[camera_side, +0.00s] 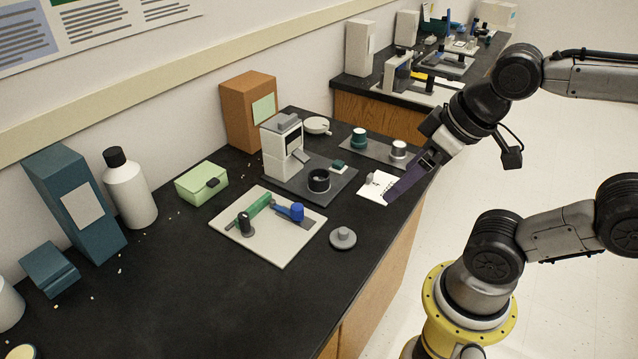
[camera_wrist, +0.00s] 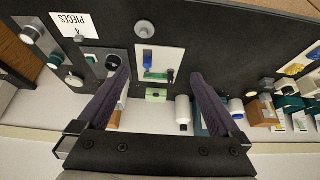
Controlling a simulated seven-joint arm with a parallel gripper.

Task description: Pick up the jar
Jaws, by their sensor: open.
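Two small jar-like containers stand on a grey plate at the back right of the bench. In the wrist view, the silver-topped one (camera_wrist: 29,34) and the teal one (camera_wrist: 56,60) are at far left. My gripper (camera_side: 388,199) is empty above the bench's right edge, near the white card (camera_side: 374,187), apart from both containers. Its purple fingers (camera_wrist: 158,75) are spread wide in the wrist view.
A pale tray (camera_side: 258,253) holds green and blue tools. A white machine (camera_side: 281,147) and black cup (camera_side: 319,181) stand behind it; a grey round piece (camera_side: 343,238) lies beside it. A green box (camera_side: 202,183), white bottle (camera_side: 130,190) and tall boxes line the wall. The front bench is mostly clear.

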